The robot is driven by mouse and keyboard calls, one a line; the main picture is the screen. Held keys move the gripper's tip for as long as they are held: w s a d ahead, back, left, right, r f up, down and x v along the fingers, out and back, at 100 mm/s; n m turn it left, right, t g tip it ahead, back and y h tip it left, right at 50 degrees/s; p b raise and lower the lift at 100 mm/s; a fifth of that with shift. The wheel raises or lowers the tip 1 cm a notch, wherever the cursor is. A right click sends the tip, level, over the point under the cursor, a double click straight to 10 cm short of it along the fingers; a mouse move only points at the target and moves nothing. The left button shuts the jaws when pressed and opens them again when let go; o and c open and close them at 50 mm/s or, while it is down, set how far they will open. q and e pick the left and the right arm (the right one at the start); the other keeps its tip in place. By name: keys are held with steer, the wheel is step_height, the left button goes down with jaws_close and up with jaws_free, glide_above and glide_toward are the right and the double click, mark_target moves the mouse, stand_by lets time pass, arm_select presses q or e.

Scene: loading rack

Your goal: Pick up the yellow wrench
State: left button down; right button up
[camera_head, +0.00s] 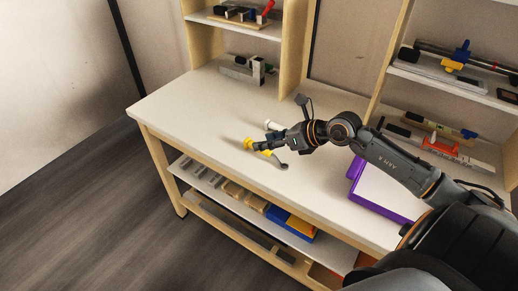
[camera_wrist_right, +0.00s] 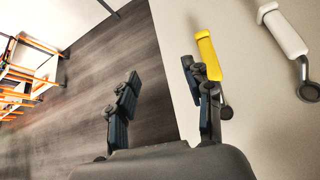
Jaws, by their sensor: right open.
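The yellow wrench (camera_head: 249,143) lies on the white tabletop near its front edge in the head view. In the right wrist view its yellow handle (camera_wrist_right: 208,56) and dark round head (camera_wrist_right: 225,112) show at the right finger, which partly overlaps it. My right gripper (camera_head: 270,142) is over the wrench in the head view and hides part of it. In the wrist view the right gripper (camera_wrist_right: 161,86) is open, with nothing between its fingers. Whether a finger touches the wrench I cannot tell. My left gripper is not in view.
A white-handled tool (camera_wrist_right: 284,32) lies beside the wrench, and in the head view its white end (camera_head: 271,124) shows behind the gripper. A purple-edged case (camera_head: 356,167) lies right of it. A grey vise-like block (camera_head: 243,69) stands at the back. Left tabletop is clear.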

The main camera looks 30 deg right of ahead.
mark_target(268, 151)
steer(key=d+f+n+g+h, duration=0.1)
steer(key=d+f+h, duration=0.15)
steer(key=d, duration=0.35)
steer(key=p+x, duration=0.1)
steer(key=x, duration=0.5)
steer(key=shift+w+a+f+p, duration=0.1)
steer(key=shift+w+a+p, duration=0.1)
steer(key=shift+w+p, duration=0.15)
steer(key=shift+w+a+f, duration=0.1)
steer(key=shift+w+f, duration=0.05)
steer(key=shift+f, duration=0.1)
steer(key=shift+w+a+f+p, duration=0.15)
steer(key=shift+w+f+p, duration=0.1)
steer(key=shift+w+p, duration=0.15)
steer(key=p+x, duration=0.1)
steer(key=x, duration=0.2)
steer(key=shift+w+f, duration=0.1)
steer(key=shift+f, duration=0.1)
steer(key=shift+w+f, duration=0.3)
steer(key=shift+f, duration=0.1)
jaws_close()
